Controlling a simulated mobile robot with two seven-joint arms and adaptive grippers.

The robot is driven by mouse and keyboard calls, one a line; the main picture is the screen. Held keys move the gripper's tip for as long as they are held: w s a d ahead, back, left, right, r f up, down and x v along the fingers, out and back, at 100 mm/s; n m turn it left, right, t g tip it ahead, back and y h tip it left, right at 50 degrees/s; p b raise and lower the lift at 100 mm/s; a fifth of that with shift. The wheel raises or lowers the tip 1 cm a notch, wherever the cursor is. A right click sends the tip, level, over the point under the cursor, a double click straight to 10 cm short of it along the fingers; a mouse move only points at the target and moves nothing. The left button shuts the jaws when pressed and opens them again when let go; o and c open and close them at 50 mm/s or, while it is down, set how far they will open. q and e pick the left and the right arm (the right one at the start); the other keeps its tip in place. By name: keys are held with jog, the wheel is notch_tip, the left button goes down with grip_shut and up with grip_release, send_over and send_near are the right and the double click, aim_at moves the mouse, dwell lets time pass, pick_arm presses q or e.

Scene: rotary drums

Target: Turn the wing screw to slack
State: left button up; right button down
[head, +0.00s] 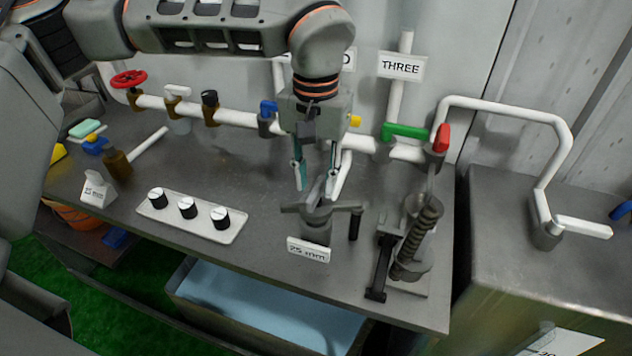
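What looks like the wing screw (318,212) is a dark grey piece with arms spreading to both sides, on top of a short grey post (316,232) at the bench's front edge. A white label (308,250) reading 25 mm is at the post's front. My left gripper (316,182) points down just above the wing screw. Its two fingers are apart, with nothing seen between them. Whether a fingertip touches the wing screw I cannot tell. My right gripper is not in view.
A black-and-grey clamp-like device with a coil (418,240) stands close at the right. A white pipe (237,117) with valves runs behind, including a green handle (405,131). A bin (265,305) is below the bench.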

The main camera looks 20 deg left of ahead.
pick_arm(q)
jog(key=shift+f, duration=0.7)
grip_shut()
